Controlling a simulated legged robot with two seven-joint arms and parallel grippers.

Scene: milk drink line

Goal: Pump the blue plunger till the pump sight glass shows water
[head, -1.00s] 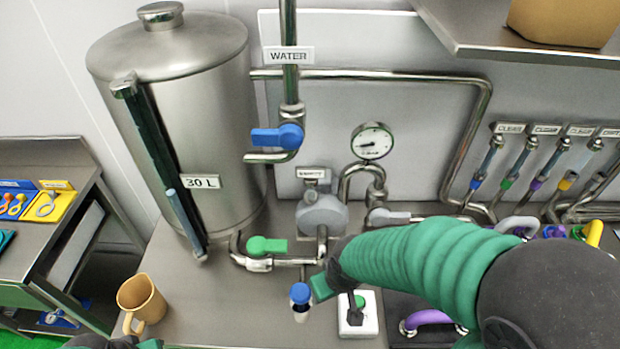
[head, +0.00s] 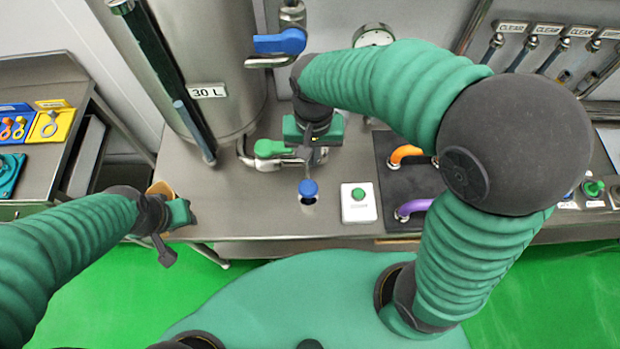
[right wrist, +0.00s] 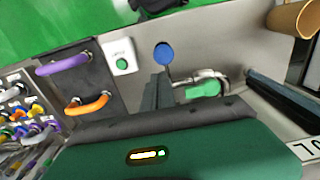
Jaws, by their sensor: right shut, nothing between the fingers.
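The blue plunger (head: 308,188) stands upright near the front edge of the steel counter; its round blue top also shows in the right wrist view (right wrist: 163,55). My right gripper (head: 314,155) is shut and empty, just behind the plunger in the head view and apart from it. Its fingers (right wrist: 158,93) show in the right wrist view beside the blue top. The pump body and any sight glass on it are hidden behind my right arm and gripper. My left gripper (head: 178,232) is at the counter's front left; its jaw opening is unclear.
A green-handled valve (head: 272,148) sits left of my right gripper. A white box with a green button (head: 359,202) is right of the plunger. A tan mug (head: 160,188) is partly hidden behind my left gripper. The steel tank (head: 215,110) and blue-handled water valve (head: 280,42) stand behind.

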